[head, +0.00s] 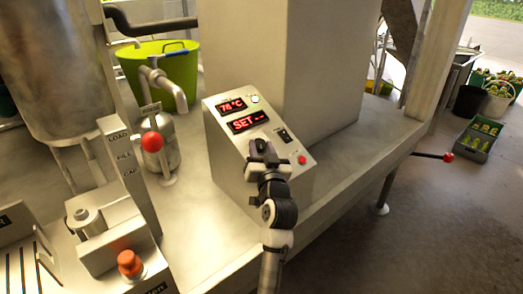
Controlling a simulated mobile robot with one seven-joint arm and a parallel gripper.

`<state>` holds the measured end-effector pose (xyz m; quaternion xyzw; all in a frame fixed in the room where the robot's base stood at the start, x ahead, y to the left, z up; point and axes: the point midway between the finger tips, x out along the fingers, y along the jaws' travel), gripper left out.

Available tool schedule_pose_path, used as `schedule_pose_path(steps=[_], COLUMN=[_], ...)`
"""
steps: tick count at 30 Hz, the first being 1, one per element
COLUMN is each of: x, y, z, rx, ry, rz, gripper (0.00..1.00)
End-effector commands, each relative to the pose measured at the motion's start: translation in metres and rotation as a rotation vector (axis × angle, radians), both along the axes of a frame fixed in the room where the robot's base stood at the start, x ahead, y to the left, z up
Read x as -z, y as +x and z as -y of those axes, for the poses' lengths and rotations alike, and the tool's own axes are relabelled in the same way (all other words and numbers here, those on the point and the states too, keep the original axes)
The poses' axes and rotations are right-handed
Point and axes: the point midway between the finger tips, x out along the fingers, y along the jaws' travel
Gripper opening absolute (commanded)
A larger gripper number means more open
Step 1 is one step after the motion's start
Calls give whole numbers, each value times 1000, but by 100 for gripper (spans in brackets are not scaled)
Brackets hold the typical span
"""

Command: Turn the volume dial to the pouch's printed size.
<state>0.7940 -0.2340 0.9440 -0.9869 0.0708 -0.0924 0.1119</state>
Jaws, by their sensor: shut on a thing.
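The metal control box (232,165) stands on the steel bench, its sloped panel facing me. Its upper red display (231,106) appears to read 78°C, and the lower display (249,121) reads "SET --". My gripper (262,149) is at the lower left of the panel, shut on what seems to be the volume dial. The gripper covers the dial, so its pointer and marks are hidden. I cannot make out a pouch or a printed size in this view.
A rocker switch (283,135) and a red button (302,160) sit right of my gripper. A small pale round control (255,99) is at the top. A red-knobbed lever (152,142) with LOAD, FILL, CAP labels stands left. A green tub (150,72) is behind.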

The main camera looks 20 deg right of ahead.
Motion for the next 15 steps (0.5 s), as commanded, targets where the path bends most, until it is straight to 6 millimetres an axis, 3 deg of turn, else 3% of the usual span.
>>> schedule_pose_path(steps=[5, 6, 10, 15], x=[-1, -1, 0, 0], y=[0, 0, 0, 0], z=[0, 0, 0, 0], rx=[1, 1, 1, 1], ry=[0, 0, 0, 0], rz=[1, 1, 0, 0], gripper=[12, 40, 57, 57])
